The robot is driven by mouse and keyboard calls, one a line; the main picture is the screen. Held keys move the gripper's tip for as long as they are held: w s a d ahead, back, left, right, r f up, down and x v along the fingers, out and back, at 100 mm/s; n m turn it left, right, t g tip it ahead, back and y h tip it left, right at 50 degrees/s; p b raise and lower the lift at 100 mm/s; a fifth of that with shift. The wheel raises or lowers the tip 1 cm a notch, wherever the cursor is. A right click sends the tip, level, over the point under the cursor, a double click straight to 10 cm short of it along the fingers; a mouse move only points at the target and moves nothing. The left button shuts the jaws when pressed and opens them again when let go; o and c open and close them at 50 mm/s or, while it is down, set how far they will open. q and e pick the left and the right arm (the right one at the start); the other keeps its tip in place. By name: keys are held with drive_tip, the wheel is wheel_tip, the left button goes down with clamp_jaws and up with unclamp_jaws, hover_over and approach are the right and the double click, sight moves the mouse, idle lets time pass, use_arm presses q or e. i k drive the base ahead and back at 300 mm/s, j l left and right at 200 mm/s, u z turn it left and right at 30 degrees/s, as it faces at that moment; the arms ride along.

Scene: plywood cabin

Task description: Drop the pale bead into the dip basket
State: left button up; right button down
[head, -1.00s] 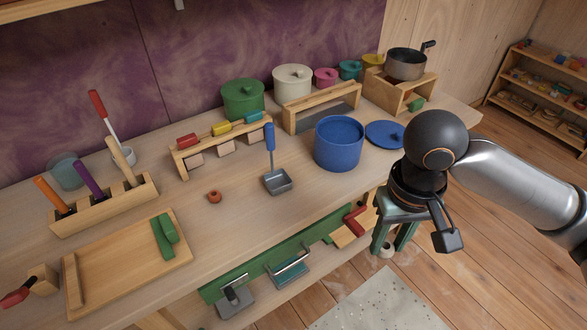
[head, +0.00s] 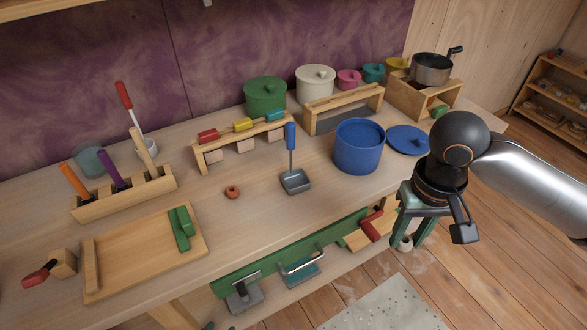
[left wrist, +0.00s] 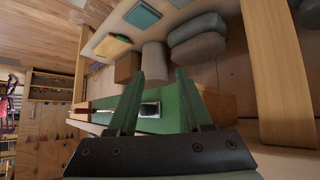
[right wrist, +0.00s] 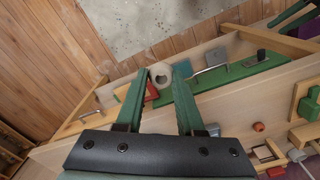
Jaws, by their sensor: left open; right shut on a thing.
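The pale bead (head: 404,243) shows between the fingertips of my right gripper (head: 407,238), which is shut on it. In the right wrist view the bead (right wrist: 160,74) is a round, whitish piece with a dark hole, held between the green fingers (right wrist: 159,72). In the head view it appears in front of the bench's front edge, right of the basket. The dip basket (head: 296,184), a small grey square tray with an upright blue handle, stands on the bench top left of the blue pot. My left gripper (left wrist: 158,72) is open and empty, seen only in the left wrist view.
The blue pot (head: 358,153) and its lid (head: 408,139) stand right of the basket. A reddish-brown bead (head: 232,192) lies to its left. Behind is a rack (head: 243,139) with coloured pieces. A wooden tray (head: 130,262) lies at left. Bench top around the basket's front is clear.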

sight(292, 185)
drive_tip(key=u, duration=0.7)
drive_tip(key=l+u, duration=0.3)
drive_tip(key=u, duration=0.15)
drive_tip(key=l+u, duration=0.9)
drive_tip(key=l, duration=0.2)
drive_tip(key=k+l, duration=0.1)
drive_tip(key=l, duration=0.5)
drive_tip(key=k+l, duration=0.15)
drive_tip(key=l, duration=0.2)
drive_tip(key=u, duration=0.05)
